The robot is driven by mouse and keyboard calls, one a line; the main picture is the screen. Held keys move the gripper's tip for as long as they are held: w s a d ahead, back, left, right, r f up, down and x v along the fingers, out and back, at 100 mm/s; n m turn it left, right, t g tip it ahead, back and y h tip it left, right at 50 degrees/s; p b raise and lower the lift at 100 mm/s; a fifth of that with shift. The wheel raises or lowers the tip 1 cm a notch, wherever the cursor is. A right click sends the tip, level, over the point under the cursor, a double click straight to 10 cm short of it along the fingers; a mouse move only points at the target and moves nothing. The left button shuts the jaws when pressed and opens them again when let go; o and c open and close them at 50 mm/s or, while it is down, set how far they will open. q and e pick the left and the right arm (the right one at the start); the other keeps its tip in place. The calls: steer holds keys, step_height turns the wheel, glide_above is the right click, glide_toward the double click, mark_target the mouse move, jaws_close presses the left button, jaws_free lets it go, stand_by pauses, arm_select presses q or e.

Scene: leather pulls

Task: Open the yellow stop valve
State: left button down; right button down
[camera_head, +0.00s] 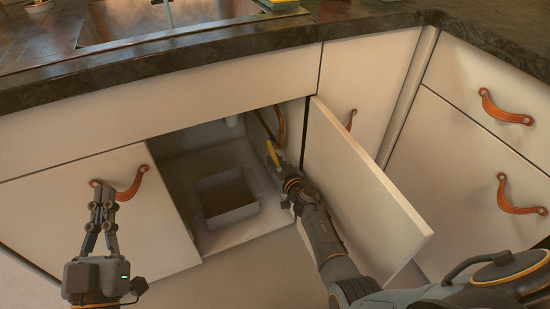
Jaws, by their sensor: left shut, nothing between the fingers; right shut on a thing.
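The yellow stop valve handle (271,152) shows as a small yellow lever inside the open under-sink cabinet, beside copper-coloured pipes. My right gripper (280,168) reaches into the cabinet and is shut on the yellow handle; the gripper hides the valve body and part of the handle. My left gripper (104,193) is shut and empty, with its fingertips in front of the left end of a leather pull on the closed left door. I cannot tell whether they touch the pull.
The open cabinet door (355,195) stands just right of my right arm. A grey open box (225,215) sits on the cabinet floor. The closed left door (150,225) borders the opening. The dark countertop (200,59) runs above, with a sink.

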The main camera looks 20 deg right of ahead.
steer(key=shift+r+g+p, duration=0.3)
steer(key=shift+r+p, duration=0.05)
steer(key=shift+p, duration=0.7)
arm_select(q)
step_height(320, 180, down, 11)
steer(key=a+g+y, duration=0.1)
steer(key=g+y, duration=0.1)
steer(key=g, duration=0.5)
steer(key=shift+s+a, duration=0.2)
steer(key=shift+a, duration=0.2)
arm_select(e)
steer(key=c, duration=1.3)
jaws_free()
steer(key=shift+f, duration=0.15)
steer(key=shift+s, duration=0.1)
